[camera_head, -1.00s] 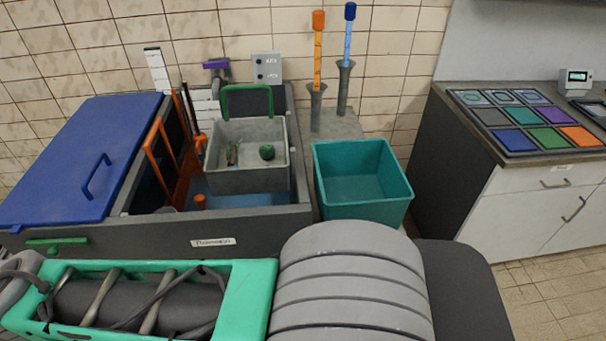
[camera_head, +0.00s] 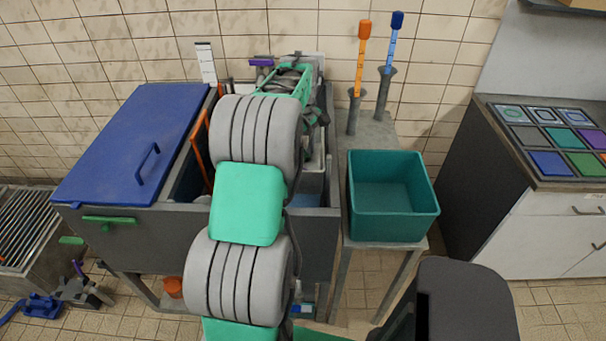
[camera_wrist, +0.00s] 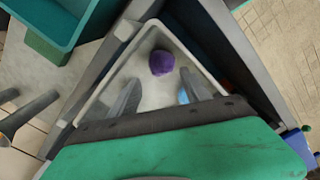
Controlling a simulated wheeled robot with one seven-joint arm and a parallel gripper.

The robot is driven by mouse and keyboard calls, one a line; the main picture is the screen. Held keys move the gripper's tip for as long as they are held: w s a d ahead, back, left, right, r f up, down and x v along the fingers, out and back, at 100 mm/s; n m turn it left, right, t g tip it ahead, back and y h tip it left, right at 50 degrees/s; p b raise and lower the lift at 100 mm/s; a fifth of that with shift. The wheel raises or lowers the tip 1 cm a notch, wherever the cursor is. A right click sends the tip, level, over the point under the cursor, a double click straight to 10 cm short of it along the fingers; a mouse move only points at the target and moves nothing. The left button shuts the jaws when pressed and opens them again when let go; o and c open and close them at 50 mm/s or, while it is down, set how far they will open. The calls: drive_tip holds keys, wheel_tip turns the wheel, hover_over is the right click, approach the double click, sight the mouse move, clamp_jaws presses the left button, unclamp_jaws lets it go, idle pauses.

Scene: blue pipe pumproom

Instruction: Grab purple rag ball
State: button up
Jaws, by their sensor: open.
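The purple rag ball (camera_wrist: 162,62) lies on the pale floor of a grey bin (camera_wrist: 97,82) in the wrist view. My gripper (camera_wrist: 160,92) is open, with its two grey fingers pointing into the bin. The ball is beyond the fingertips, roughly centred between them, and nothing is held. In the head view my arm covers most of the bin, and the ball and fingers are hidden there.
The bin is within a dark grey tank (camera_head: 315,225) with a blue lid (camera_head: 130,150) at its left. A teal tub (camera_head: 393,220) stands to the right. Orange (camera_head: 362,50) and blue (camera_head: 390,40) handled tools stand upright behind it.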

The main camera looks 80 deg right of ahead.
wheel_tip(320, 180, down, 7)
drive_tip(key=shift+w+a+f+p, duration=0.1)
drive_tip(key=shift+p, duration=0.9)
drive_tip(key=c, duration=1.2)
drive_tip(key=shift+o, duration=0.2)
